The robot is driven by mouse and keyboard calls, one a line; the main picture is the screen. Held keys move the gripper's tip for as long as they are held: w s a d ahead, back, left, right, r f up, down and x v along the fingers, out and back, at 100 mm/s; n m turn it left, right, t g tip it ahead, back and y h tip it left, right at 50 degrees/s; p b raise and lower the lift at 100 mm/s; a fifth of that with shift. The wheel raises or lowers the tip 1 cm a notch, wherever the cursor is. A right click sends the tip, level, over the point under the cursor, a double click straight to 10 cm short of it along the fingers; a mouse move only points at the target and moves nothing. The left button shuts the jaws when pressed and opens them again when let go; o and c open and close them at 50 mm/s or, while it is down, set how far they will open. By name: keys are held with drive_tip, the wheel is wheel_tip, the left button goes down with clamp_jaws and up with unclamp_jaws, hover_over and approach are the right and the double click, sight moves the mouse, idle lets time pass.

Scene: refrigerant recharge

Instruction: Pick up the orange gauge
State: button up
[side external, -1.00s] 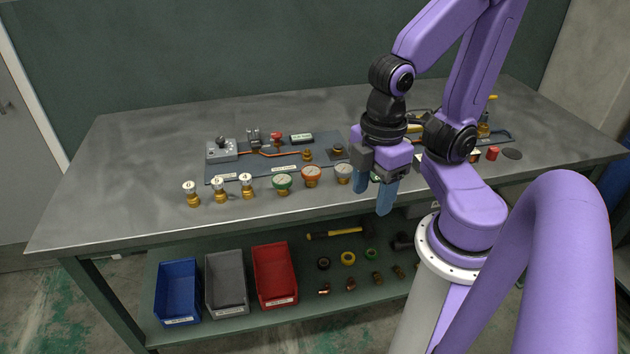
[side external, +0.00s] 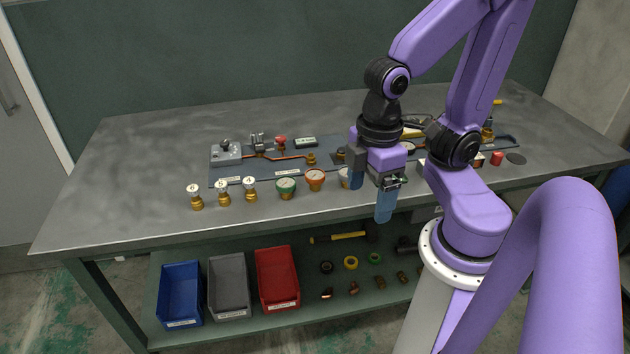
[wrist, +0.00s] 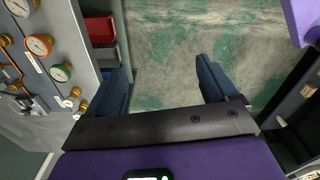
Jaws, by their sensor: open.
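The orange gauge (side external: 315,178) stands on the table near its front edge, with a white dial facing up and a brass base. It also shows at the left of the wrist view (wrist: 40,45). A green gauge (side external: 286,187) stands just left of it, and a white gauge (side external: 344,177) to its right is partly hidden by my gripper. My gripper (side external: 370,202) is open and empty, pointing down to the right of the orange gauge near the table's front edge. The wrist view shows its two blue fingers (wrist: 165,88) wide apart with floor between them.
Several brass fittings with white numbered tops (side external: 223,193) stand left of the gauges. A dark mat (side external: 240,172) with a valve block and copper pipe lies behind. Blue, grey and red bins (side external: 277,277) sit on the lower shelf. The table's left part is clear.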

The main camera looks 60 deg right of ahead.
drive_tip(key=w+d+m, duration=0.1)
drive_tip(key=w+m, duration=0.7)
drive_tip(key=m, duration=2.3)
hover_over(315, 174)
drive_tip(key=f, duration=1.2)
drive_tip(key=shift+w+d+f, duration=0.15)
drive_tip(key=shift+w+f, duration=0.1)
drive_tip(key=shift+f, duration=0.15)
drive_tip(key=shift+s+f, duration=0.15)
drive_tip(key=shift+f, duration=1.2)
drive_tip(key=shift+s+f, duration=0.1)
drive_tip(key=shift+f, duration=1.25)
